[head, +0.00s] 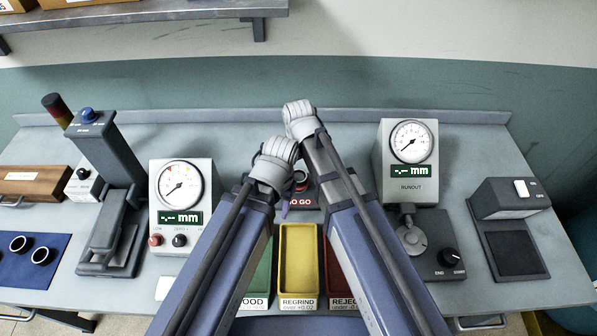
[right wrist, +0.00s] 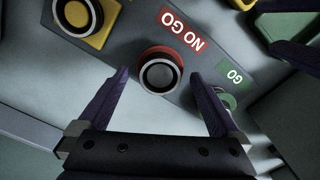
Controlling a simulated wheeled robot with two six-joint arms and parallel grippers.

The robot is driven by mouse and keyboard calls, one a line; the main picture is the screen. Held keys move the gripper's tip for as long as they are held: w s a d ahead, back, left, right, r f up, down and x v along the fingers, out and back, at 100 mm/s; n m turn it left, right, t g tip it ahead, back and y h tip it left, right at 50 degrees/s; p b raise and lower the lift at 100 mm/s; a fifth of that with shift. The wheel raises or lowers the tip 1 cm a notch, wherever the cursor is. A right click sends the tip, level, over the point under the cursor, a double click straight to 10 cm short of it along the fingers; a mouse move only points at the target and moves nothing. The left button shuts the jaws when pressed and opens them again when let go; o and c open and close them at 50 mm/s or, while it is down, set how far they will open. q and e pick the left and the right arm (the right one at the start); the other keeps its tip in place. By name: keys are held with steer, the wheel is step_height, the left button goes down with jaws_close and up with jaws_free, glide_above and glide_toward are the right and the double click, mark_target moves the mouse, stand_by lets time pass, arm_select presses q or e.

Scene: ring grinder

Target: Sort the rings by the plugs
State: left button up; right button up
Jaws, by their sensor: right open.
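Two dark rings (head: 42,255) lie on a blue mat (head: 22,272) at the far left of the head view. In the right wrist view my right gripper (right wrist: 159,76) is open, its purple fingers either side of the red NO GO plug (right wrist: 178,53). The plug's end has a pale rim and dark centre; I cannot tell whether a ring is on it. The green GO plug (right wrist: 229,101) is beside the right finger, and a yellow plug (right wrist: 100,35) is at upper left. My left wrist is beside the right one; a purple fingertip (head: 285,209) shows below it, its jaw state unclear.
Bins stand in front: green GOOD (head: 262,283), yellow REGRIND (head: 299,225) and red REJECT (head: 335,285), partly behind my arms. A dial gauge (head: 165,222) and press (head: 105,160) stand left; a RUNOUT gauge (head: 409,190) and dark-padded device (head: 516,252) stand right.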

arm_select(q)
steer(key=shift+r, duration=0.1)
arm_select(e)
steer(key=shift+r, duration=0.1)
step_height(320, 180, up, 8)
steer(key=p, duration=0.8)
arm_select(q)
step_height(320, 180, up, 8)
steer(key=shift+f, duration=0.2)
arm_select(e)
steer(key=shift+f, duration=0.2)
arm_select(q)
step_height(320, 180, down, 5)
steer(key=b, duration=0.5)
arm_select(e)
steer(key=s+d+f+m, duration=0.1)
steer(key=s+d+f, duration=0.1)
steer(key=s, duration=0.4)
steer(key=s+d+f+m+h, duration=0.1)
steer(key=s+d+f, duration=0.1)
steer(key=s+d, duration=0.2)
steer(key=shift+s+f, duration=0.4)
steer(key=shift+s, duration=0.6)
